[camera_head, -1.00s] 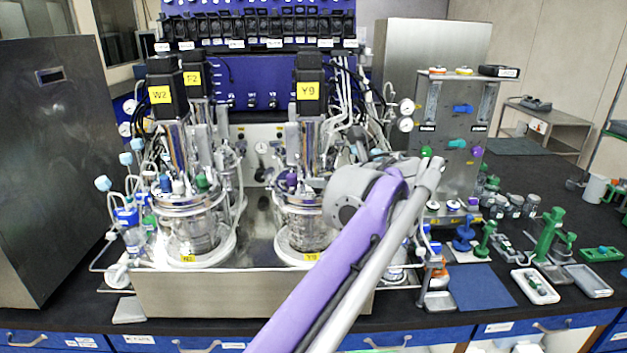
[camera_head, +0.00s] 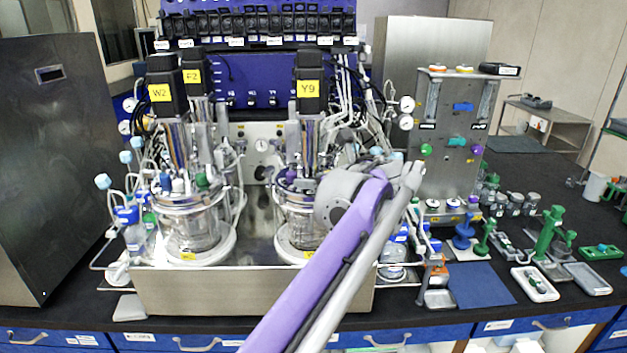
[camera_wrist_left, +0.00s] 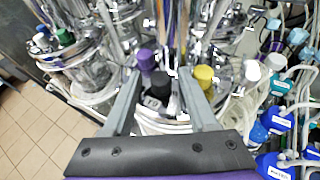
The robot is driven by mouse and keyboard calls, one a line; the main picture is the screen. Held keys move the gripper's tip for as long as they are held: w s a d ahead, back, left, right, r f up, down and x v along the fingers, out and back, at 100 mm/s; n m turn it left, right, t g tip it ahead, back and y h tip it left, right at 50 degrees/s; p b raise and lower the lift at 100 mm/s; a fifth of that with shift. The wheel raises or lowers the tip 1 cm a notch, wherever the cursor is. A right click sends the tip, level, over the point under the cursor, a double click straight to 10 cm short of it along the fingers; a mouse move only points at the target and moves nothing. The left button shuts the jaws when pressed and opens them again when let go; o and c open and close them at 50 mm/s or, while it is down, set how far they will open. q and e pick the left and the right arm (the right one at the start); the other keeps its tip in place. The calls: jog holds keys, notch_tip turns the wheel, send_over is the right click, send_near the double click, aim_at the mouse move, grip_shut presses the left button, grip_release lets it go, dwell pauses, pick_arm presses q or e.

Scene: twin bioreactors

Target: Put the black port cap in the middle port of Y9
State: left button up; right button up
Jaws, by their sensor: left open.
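The Y9 bioreactor stands at the middle of the head view, with a yellow Y9 label on its black motor (camera_head: 308,82) and a glass vessel (camera_head: 297,218) below. My arm covers the right part of its lid. My left gripper (camera_wrist_left: 160,75) is open in the left wrist view, its fingers on either side of the black port cap (camera_wrist_left: 160,82). The cap stands upright at the lid between a purple cap (camera_wrist_left: 146,60) and a yellow cap (camera_wrist_left: 203,78). I cannot tell whether it is fully seated. The head view hides my left fingertips. My right gripper is out of view.
The W2 bioreactor (camera_head: 190,222) stands to the left in the same steel tray (camera_head: 250,292). Tubes and blue-capped bottles (camera_wrist_left: 277,121) crowd the lid's right side in the wrist view. A steel gas panel (camera_head: 450,130) and small tools stand on the right bench.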

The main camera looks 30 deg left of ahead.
pick_arm(q)
jog(key=shift+r, duration=0.2)
jog(key=v, duration=1.2)
jog(key=shift+s+f, duration=0.1)
jog(key=s+d+f+n+h, duration=0.1)
jog(key=s+f+n+h, duration=0.3)
jog(key=s+f+n, duration=0.4)
jog(key=s+d+f+n+h, duration=0.2)
jog(key=s+f+n+h, duration=0.2)
jog(key=f, duration=1.4)
jog(key=s+d+f+n+g+h, duration=0.1)
jog(key=s+f+n+h, duration=0.3)
jog(key=s+f+n, duration=0.7)
jog(key=shift+s+d+f+n, duration=0.3)
jog(key=shift+s+d+f, duration=0.15)
jog(key=shift+f, duration=0.55)
